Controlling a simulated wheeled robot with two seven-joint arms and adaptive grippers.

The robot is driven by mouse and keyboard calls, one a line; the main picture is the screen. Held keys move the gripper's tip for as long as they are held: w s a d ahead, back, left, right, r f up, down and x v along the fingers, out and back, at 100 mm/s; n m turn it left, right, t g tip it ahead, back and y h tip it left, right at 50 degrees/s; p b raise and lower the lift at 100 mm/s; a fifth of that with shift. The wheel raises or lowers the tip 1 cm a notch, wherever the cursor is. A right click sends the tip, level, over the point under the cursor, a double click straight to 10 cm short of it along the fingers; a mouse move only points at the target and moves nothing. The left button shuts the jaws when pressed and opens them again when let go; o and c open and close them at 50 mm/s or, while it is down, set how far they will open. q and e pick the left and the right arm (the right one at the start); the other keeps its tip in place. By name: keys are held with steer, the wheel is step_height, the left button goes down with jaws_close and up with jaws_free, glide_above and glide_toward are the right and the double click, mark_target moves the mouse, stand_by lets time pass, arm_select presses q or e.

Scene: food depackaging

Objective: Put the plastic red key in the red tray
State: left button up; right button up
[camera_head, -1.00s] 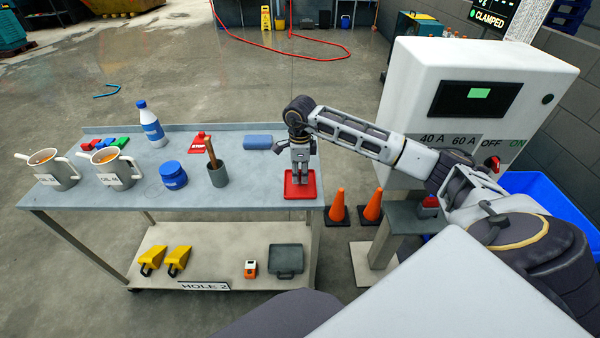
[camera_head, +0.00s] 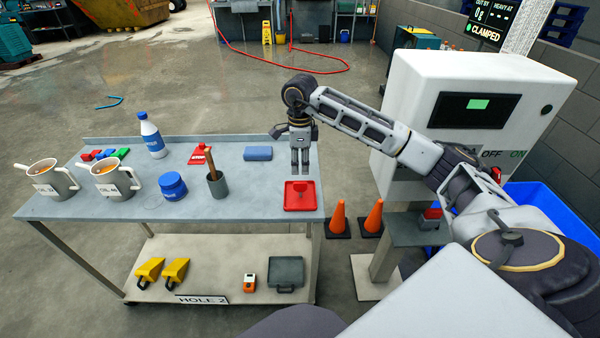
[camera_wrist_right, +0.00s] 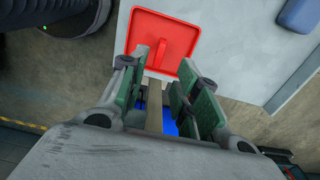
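The red tray (camera_head: 315,205) sits at the right end of the grey table. A small red piece, which looks like the red key (camera_head: 300,189), is inside the tray; it also shows as a raised red shape in the right wrist view (camera_wrist_right: 160,53). My right gripper (camera_head: 300,172) hangs fingers-down above the tray, apart from the red piece. In the right wrist view its green-padded fingers (camera_wrist_right: 155,85) are spread, with nothing held between them. My left gripper is not in view.
On the grey table (camera_head: 250,207) are a blue block (camera_head: 258,153), a grey cup (camera_head: 218,187), a blue jar (camera_head: 172,187), a bottle (camera_head: 152,138) and two pitchers (camera_head: 112,182). Orange cones (camera_head: 374,217) and a white machine (camera_head: 420,95) stand to the right.

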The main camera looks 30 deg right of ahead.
steer(key=shift+r, duration=1.6)
